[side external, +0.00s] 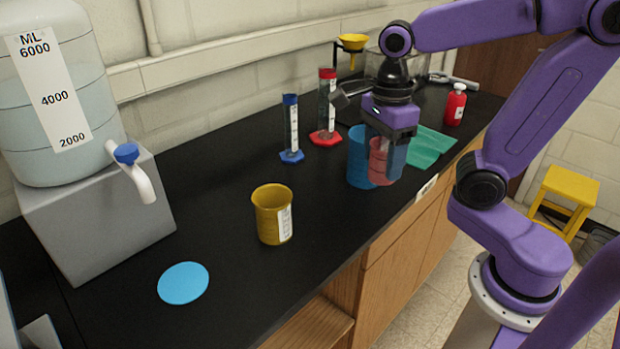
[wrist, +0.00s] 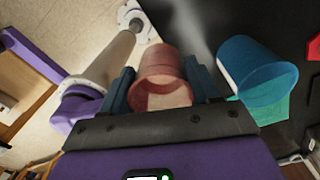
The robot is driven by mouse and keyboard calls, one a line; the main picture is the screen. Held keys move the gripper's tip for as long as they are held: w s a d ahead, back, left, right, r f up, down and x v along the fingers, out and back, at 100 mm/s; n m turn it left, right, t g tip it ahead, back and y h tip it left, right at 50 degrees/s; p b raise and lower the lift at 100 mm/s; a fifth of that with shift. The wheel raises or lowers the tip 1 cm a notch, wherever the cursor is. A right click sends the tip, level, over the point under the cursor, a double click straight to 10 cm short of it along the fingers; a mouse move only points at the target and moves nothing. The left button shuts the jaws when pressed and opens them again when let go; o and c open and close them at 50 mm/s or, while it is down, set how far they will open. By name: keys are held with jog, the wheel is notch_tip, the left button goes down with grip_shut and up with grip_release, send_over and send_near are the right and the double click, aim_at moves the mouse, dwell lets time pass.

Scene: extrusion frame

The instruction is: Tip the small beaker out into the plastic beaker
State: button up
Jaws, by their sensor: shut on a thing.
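My gripper (side external: 388,150) is shut on a small red beaker (side external: 378,161), with one finger on each side of it in the wrist view (wrist: 160,84). The small beaker (wrist: 163,66) looks about upright in the side view; I cannot tell its contents. A blue beaker (side external: 357,165) stands on the black bench just left of it in the side view, partly overlapped by it. In the wrist view the blue beaker (wrist: 250,72) is to the right, apart from the held one. A yellow beaker (side external: 271,212) with a white label stands nearer. I cannot tell which is the plastic beaker.
Blue (side external: 291,130) and red (side external: 327,105) measuring cylinders stand behind. A large water container (side external: 62,95) with a tap is at left. A blue disc (side external: 183,283), a green sheet (side external: 428,146) and a red bottle (side external: 455,104) are on the bench. The bench middle is clear.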

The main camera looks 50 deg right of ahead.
notch_tip(320, 180, up, 5)
jog(key=shift+f, duration=0.2)
jog(key=shift+w+a+r, duration=0.2)
jog(key=shift+a, duration=0.15)
jog(key=w+a, duration=0.4)
jog(key=a, duration=0.8)
jog(key=w+a, duration=0.4)
jog(key=a, duration=0.9)
jog(key=f, duration=1.3)
jog(key=shift+s+d+f, duration=0.25)
jog(key=shift+d+f, duration=0.05)
jog(key=shift+f, duration=0.05)
jog(key=shift+d, duration=0.1)
